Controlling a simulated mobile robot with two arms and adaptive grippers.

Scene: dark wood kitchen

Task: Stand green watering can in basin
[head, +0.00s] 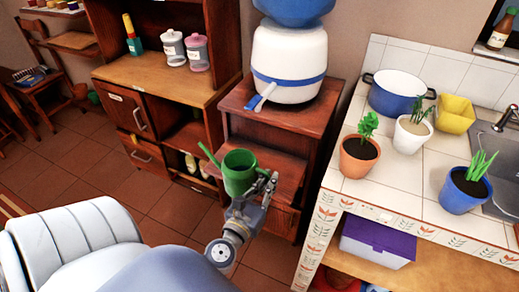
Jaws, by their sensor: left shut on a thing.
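The green watering can (239,172) is near the middle of the head view, in front of the lower shelf of a dark wood stand. Its spout points up and to the left. My left gripper (265,184) is shut on the watering can at its right side and holds it roughly upright. The basin, a metal sink (497,140), is set in the tiled counter at the right edge and shows only in part. My right gripper is not in view.
On the tiled counter (395,190) stand a blue pot (397,92), a yellow container (455,114) and potted plants in terracotta (359,160), white (411,135) and blue (464,192) pots. A water dispenser (289,62) tops the wood stand (280,110). Floor shows at lower left.

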